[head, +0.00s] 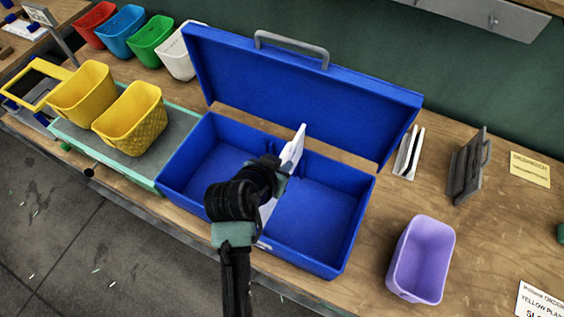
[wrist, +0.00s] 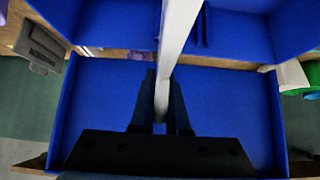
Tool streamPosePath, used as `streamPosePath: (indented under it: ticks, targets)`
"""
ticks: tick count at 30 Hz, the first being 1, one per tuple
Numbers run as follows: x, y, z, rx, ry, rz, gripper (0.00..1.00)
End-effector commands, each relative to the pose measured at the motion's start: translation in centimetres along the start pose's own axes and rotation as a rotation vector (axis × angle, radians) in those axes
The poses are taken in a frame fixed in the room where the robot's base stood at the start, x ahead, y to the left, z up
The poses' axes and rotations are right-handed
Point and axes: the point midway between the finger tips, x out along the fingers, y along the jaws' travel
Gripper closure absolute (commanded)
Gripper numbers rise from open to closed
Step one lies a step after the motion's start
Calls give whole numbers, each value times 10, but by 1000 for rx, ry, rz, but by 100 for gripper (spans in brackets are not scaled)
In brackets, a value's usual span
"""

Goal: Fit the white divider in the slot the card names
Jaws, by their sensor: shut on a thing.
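The white divider (head: 294,150) stands upright across the middle of the open blue toolbox (head: 205,133), its top corner above the back wall. My gripper (head: 277,172) is shut on its top edge. In the wrist view the divider (wrist: 176,40) runs between the two dark fingers (wrist: 162,108). A ribbed slot (wrist: 202,25) shows on the wall beside the divider, a little apart from it. My arm hides much of the divider, and I cannot tell whether its lower edge sits in a slot. An order card (head: 540,300) is cut off at the lower right; its slot line is unreadable.
The blue lid (head: 300,90) stands open behind. White pieces (head: 408,153), a dark grey handled piece (head: 466,168), a Despatch card (head: 530,168) and a purple bin (head: 421,262) are right. Yellow bins (head: 130,118) stand left. Coloured bins line the back left.

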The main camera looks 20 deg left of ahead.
Motion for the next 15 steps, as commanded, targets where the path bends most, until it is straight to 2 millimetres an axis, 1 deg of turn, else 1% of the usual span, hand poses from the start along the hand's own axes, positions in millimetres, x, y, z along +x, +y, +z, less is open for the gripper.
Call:
streamPosePath:
  ticks: [15]
  targets:
    - [10,0,9,0,3,-1,100]
